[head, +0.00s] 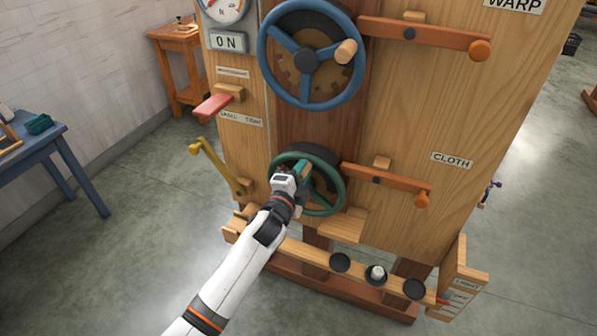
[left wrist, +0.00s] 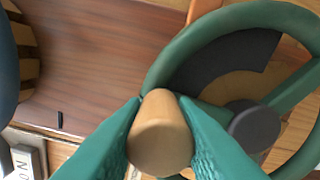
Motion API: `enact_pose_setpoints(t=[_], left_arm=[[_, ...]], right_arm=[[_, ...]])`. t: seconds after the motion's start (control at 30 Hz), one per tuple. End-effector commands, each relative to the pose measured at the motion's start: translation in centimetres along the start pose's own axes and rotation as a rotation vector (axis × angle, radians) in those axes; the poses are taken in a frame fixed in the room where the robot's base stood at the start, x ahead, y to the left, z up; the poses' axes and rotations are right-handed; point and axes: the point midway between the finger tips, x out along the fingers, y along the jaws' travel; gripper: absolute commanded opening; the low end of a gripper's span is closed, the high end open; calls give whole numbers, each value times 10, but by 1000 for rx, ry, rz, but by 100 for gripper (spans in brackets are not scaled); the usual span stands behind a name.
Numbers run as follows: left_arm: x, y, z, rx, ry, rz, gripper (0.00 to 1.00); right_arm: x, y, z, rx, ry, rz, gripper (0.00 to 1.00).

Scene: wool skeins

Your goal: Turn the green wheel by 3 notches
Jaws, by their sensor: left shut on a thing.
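The green wheel (head: 323,212) is on the lower front of the wooden loom frame. Its rim also shows in the left wrist view (left wrist: 192,40), with a dark hub (left wrist: 255,127). My left gripper (head: 303,170) is at the upper part of this wheel in the head view. In the left wrist view its two green fingers are shut on the wheel's wooden handle knob (left wrist: 160,135), one on each side. In the head view the gripper hides the knob and part of the wheel. My right gripper is not in view.
A blue wheel (head: 264,75) with a wooden knob is above. Orange levers (head: 430,33) (head: 405,188) are to the right of both wheels. A yellow lever (head: 215,168) and a red lever (head: 213,105) are at the left. Below, a wooden rail (head: 310,255) carries dark round discs.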

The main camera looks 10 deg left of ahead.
Motion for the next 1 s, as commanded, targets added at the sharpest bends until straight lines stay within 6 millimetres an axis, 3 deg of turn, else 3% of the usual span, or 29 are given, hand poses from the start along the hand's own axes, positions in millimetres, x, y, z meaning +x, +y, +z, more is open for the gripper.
enact_pose_setpoints(t=[0.4, 0.43, 0.53, 0.83, 1.0], left_arm=[[0, -1, 1, 6, -2, 0, 0], [0, -1, 1, 5, -2, 0, 31], [0, -1, 1, 5, -2, 0, 47], [-1, -1, 1, 5, -1, -1, 48], [-18, -2, 0, 6, 1, -2, 48]], right_arm=[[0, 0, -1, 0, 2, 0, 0], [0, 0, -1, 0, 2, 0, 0], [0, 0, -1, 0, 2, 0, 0], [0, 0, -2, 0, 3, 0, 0], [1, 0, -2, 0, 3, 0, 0]])
